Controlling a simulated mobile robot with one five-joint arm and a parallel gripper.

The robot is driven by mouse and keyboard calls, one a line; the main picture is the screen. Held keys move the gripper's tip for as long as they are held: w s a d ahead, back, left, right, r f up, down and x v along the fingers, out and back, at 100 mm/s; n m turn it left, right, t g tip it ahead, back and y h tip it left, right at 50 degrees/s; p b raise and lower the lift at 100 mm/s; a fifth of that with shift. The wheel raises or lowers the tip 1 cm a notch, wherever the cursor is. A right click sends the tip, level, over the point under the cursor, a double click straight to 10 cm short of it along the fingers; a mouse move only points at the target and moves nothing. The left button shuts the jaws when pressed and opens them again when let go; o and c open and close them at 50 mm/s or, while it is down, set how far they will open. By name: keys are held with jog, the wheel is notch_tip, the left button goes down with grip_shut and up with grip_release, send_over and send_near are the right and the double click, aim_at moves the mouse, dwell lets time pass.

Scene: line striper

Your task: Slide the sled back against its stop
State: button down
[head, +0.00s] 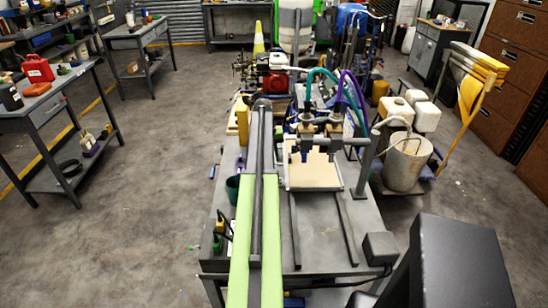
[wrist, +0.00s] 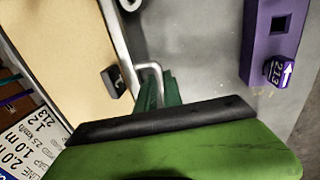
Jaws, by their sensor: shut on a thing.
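The sled (head: 314,176) is a flat cream board in a pale metal frame, on two dark rails on the grey bench, right of my arm. In the wrist view the sled (wrist: 58,45) fills the left, with a metal edge and a bent metal handle (wrist: 152,67). The dark green fingers of my gripper (wrist: 160,92) are shut on this handle beside the sled's edge. My arm hides the gripper in the head view. I cannot make out the stop or any gap to it. Black and brass fittings with hoses stand over the sled's far part.
A purple block (wrist: 272,45) with an arrow label stands across a grey gap from the sled. A dark green cup (head: 232,187) sits left of my arm. A grey box (head: 381,247) is at the bench's right edge. The bench top between the rails is clear.

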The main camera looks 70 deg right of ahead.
jog(key=shift+s+d, duration=0.1)
dwell(0.8)
jog(key=d, duration=0.1)
jog(key=w+d, duration=0.1)
jog(key=d, duration=0.2)
jog(key=shift+w, duration=0.25)
jog(key=c, duration=1.5)
grip_release()
jog(key=shift+a, duration=0.15)
jog(key=shift+r, duration=0.1)
jog(key=w+a+r+p, duration=0.1)
jog(key=w+r+p, duration=0.2)
jog(key=r+p, duration=1.4)
jog(key=shift+a, duration=0.1)
